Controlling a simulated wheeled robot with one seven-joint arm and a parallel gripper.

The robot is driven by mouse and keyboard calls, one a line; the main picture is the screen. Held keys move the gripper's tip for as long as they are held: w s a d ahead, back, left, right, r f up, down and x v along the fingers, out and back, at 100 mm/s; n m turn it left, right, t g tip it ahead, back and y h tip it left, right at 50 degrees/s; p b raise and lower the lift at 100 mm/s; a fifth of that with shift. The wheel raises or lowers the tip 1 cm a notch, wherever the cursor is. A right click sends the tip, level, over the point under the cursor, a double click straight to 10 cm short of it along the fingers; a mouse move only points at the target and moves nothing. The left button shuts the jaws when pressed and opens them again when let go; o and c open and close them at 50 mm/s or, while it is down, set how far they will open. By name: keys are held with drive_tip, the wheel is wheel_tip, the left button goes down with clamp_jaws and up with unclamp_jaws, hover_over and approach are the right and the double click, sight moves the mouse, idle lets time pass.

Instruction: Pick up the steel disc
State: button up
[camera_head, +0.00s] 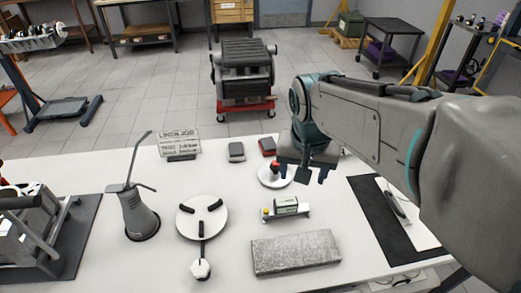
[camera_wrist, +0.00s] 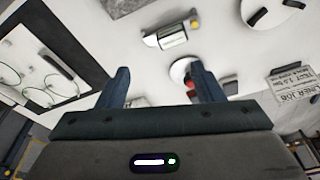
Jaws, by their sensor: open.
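Two pale round discs lie on the white table, and I cannot tell for certain which is the steel disc. The smaller disc (camera_head: 266,182) has a red and black knob on it and sits just left of and beneath my gripper (camera_head: 302,173). The larger disc (camera_head: 187,226) has several black pads on top and lies farther left and nearer. In the wrist view, the smaller disc (camera_wrist: 180,70) is partly hidden behind the right finger of my gripper (camera_wrist: 163,85). My gripper is open, fingers pointing down, with nothing between them.
A level-like instrument (camera_head: 287,208) and a grey slab (camera_head: 296,252) lie in front of my gripper. A grey oil can (camera_head: 140,217) stands left. A dark mat (camera_head: 377,214) lies right.

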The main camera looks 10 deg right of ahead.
drive_tip(key=w+a+f+m+g+h+b, duration=0.1)
drive_tip(key=w+f+m+b, duration=0.1)
drive_tip(key=w+m+b, duration=0.3)
drive_tip(key=w+a+f+m+h, duration=0.1)
drive_tip(key=w+f+m, duration=0.1)
drive_tip(key=w, duration=0.6)
drive_tip(key=m+g+h+b, duration=0.1)
drive_tip(key=m+h+b, duration=0.1)
drive_tip(key=m+b, duration=0.35)
approach(274, 162)
drive_tip(key=shift+m, duration=0.85)
drive_tip(key=x, duration=0.3)
drive_tip(key=p+x, duration=0.1)
drive_tip(key=x, duration=0.2)
drive_tip(key=shift+d+f, duration=0.2)
drive_tip(key=shift+d, duration=0.15)
drive_tip(key=x, duration=0.5)
drive_tip(key=shift+s+a+f, duration=0.1)
drive_tip(key=shift+a+f, duration=0.1)
drive_tip(key=shift+a, duration=0.05)
drive_tip(key=c, duration=1.3)
